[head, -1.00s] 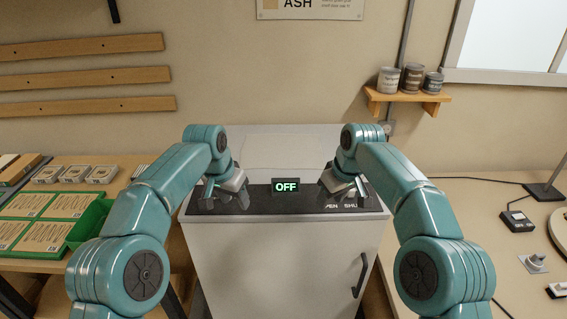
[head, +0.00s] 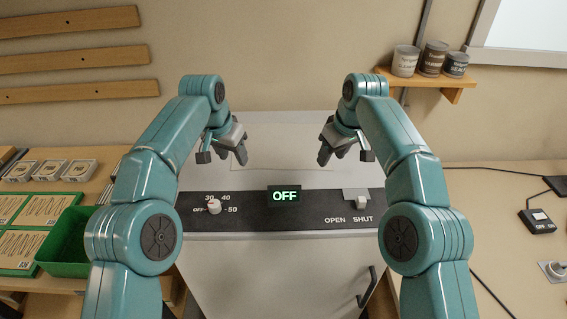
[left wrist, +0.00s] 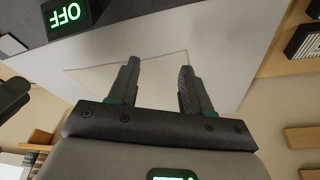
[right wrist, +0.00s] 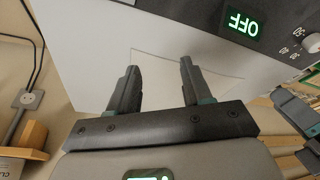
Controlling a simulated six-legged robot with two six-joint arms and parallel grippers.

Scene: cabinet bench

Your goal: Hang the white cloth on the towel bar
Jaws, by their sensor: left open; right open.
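No towel bar shows in any view. A pale, thin-edged rectangle (head: 285,155) lies flat on the white cabinet top; I cannot tell whether it is the white cloth or a panel. It also shows in the left wrist view (left wrist: 155,72) and right wrist view (right wrist: 160,68). My left gripper (head: 224,157) is open and empty, above the left part of the cabinet top. My right gripper (head: 345,157) is open and empty, above the right part. Both wrist views show nothing between the fingers.
The cabinet's black panel (head: 245,222) carries a lit OFF display (head: 284,196), a dial (head: 214,206) and an OPEN/SHUT slider (head: 360,200). A handle (head: 367,288) is on its front. A green bin (head: 66,255) is at left. A can shelf (head: 440,82) is on the wall.

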